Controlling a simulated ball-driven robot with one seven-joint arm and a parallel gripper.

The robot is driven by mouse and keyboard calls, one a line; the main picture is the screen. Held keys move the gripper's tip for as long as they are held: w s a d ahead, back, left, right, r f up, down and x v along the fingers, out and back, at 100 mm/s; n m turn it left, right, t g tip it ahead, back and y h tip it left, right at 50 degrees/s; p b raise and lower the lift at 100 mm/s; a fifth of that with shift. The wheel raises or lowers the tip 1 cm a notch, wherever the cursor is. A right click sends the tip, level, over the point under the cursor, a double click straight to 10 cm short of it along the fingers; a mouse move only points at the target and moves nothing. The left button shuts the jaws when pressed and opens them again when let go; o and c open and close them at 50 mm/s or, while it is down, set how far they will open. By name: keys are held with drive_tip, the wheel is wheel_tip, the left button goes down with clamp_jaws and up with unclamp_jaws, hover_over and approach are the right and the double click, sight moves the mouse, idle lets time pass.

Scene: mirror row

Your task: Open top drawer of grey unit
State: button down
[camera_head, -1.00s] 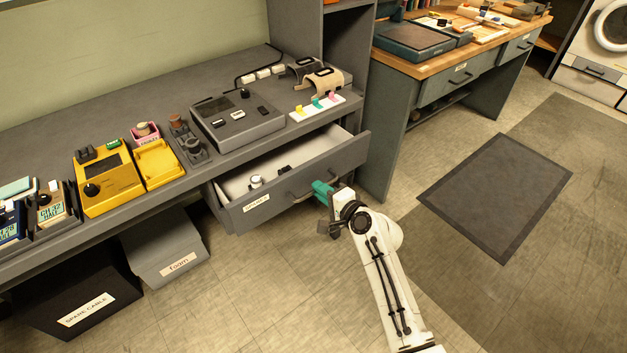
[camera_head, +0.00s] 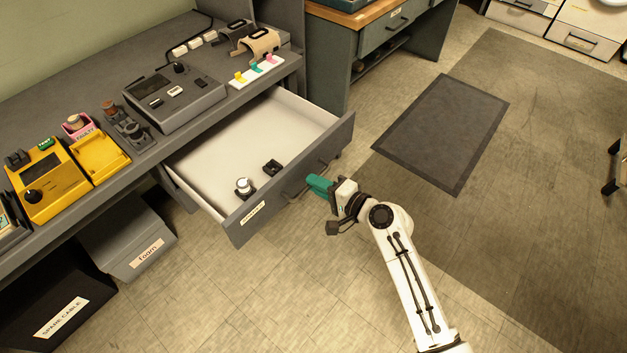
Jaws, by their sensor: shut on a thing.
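The top drawer (camera_head: 240,222) of the grey unit (camera_head: 287,68) is pulled well out, with its white inside showing. A label is on the left of its front. My gripper (camera_head: 314,187) with teal fingers is at the right part of the drawer front, shut on the dark bar handle (camera_head: 297,192). The fingertips' exact contact with the handle is small and partly hidden. Inside the drawer, a small white and dark round item (camera_head: 244,187) and a black block (camera_head: 271,167) lie near the front.
Grey foam box (camera_head: 132,238) and black spare cable box (camera_head: 62,300) stand under the bench at left. A dark mat (camera_head: 443,133) lies on the floor at right. The floor in front of the drawer is clear. Devices, including a grey console (camera_head: 175,95), cover the bench top.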

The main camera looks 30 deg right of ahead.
drive_tip(key=c, duration=1.2)
unclamp_jaws()
drive_tip(key=v, duration=1)
drive_tip(key=shift+s+d, duration=0.15)
drive_tip(key=shift+s, duration=0.25)
drive_tip(key=s+a+f+n+g+p, duration=0.1)
drive_tip(key=s+a+n+g+p, duration=0.45)
drive_tip(key=s+n+g, duration=0.35)
drive_tip(key=s+d+r+n+g+h, duration=0.1)
drive_tip(key=s, duration=0.2)
drive_tip(key=s+d+r+n+g+h+p, duration=0.1)
drive_tip(key=s+n+g+h, duration=0.1)
drive_tip(key=s, duration=0.2)
drive_tip(key=s+d+r+n+g+h+p, duration=0.1)
drive_tip(key=s+r+n+h, duration=0.1)
drive_tip(key=s, duration=0.2)
drive_tip(key=shift+s+d+g, duration=0.25)
drive_tip(key=shift+d+g, duration=0.05)
drive_tip(key=shift+g, duration=0.1)
